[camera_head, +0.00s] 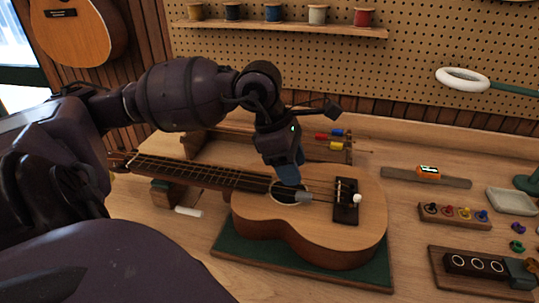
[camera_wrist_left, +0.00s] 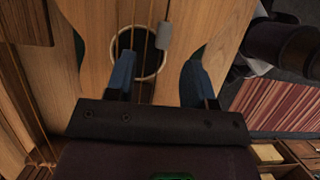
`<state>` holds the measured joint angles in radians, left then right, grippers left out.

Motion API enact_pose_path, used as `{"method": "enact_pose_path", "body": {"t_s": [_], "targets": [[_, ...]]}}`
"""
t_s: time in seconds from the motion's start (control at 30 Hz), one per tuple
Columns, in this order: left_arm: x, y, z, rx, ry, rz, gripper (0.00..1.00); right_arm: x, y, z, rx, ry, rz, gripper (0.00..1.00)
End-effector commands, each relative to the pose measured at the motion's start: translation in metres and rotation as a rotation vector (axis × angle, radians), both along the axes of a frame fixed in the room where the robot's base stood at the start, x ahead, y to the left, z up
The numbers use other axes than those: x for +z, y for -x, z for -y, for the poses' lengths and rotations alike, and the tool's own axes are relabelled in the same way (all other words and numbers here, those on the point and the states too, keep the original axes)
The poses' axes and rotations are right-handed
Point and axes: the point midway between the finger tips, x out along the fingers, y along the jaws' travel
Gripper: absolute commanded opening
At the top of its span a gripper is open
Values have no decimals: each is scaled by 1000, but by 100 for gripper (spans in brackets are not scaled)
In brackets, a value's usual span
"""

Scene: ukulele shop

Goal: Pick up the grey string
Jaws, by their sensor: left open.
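A ukulele (camera_head: 290,232) lies face up on a green mat (camera_head: 228,250), its neck pointing left. Thin strings run along the neck, over the sound hole to the dark bridge (camera_head: 346,203). A small grey piece (camera_head: 304,198) sits by the strings at the sound hole; it also shows in the left wrist view (camera_wrist_left: 165,37). I cannot tell the grey string itself apart from the others. My left gripper (camera_head: 288,178) is above the sound hole, its blue fingers (camera_wrist_left: 158,80) open and pointing at the body. The grey piece lies beyond the fingertips, not between them. My right gripper is not in view.
Colored-handled tools (camera_head: 336,138) lie behind the ukulele. To the right are a peg block (camera_head: 455,215), a dark box with rings (camera_head: 480,268) and a grey tray (camera_head: 511,201). Spools (camera_head: 318,13) stand on a shelf.

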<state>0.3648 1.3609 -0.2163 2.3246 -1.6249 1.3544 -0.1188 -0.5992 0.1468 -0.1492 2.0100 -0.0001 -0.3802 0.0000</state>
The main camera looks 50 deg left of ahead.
Motion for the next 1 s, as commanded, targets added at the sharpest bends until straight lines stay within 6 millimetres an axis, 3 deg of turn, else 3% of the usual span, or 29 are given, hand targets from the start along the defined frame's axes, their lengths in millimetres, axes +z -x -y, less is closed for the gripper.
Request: {"method": "enact_pose_path", "body": {"t_s": [0.23, 0.53, 0.87, 1.0], "targets": [[-15, -2, 6, 0, 1, 0, 49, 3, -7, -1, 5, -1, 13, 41], [-50, -5, 19, 0, 1, 0, 49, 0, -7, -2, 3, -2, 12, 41], [-56, -6, 21, 0, 0, 1, 49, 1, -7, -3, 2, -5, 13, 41], [-56, -6, 21, 0, 0, 1, 29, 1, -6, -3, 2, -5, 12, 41]]}}
